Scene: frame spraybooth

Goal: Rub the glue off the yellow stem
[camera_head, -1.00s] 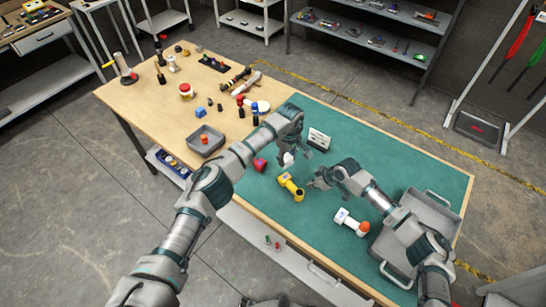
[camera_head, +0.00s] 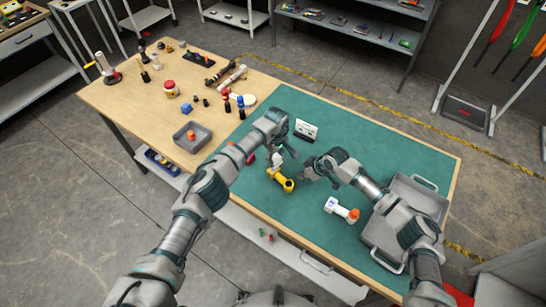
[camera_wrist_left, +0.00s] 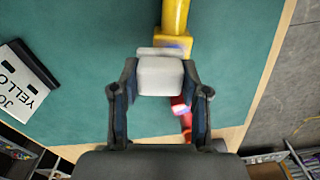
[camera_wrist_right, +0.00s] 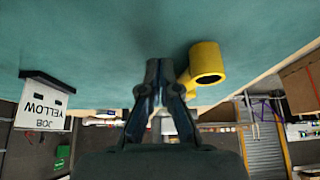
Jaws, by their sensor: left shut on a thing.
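The yellow stem (camera_head: 281,179) lies on the green mat (camera_head: 350,145), its open round end toward the front right. My left gripper (camera_head: 280,157) is shut on a white block (camera_wrist_left: 160,76), held at the stem's far end. The stem also shows beyond the block in the left wrist view (camera_wrist_left: 175,15); whether they touch I cannot tell. My right gripper (camera_head: 307,175) is shut with nothing visible in it, beside the stem's open end. In the right wrist view the stem's hollow end (camera_wrist_right: 207,64) is just right of the fingertips (camera_wrist_right: 160,65). I cannot make out glue.
A card reading JOB YELLOW (camera_head: 306,130) stands behind the grippers. A white part with an orange end (camera_head: 342,209) lies at the front right, near a grey tray (camera_head: 418,195). A red piece (camera_wrist_left: 181,105) lies by my left gripper. The wooden left half holds a bin (camera_head: 193,137) and bottles.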

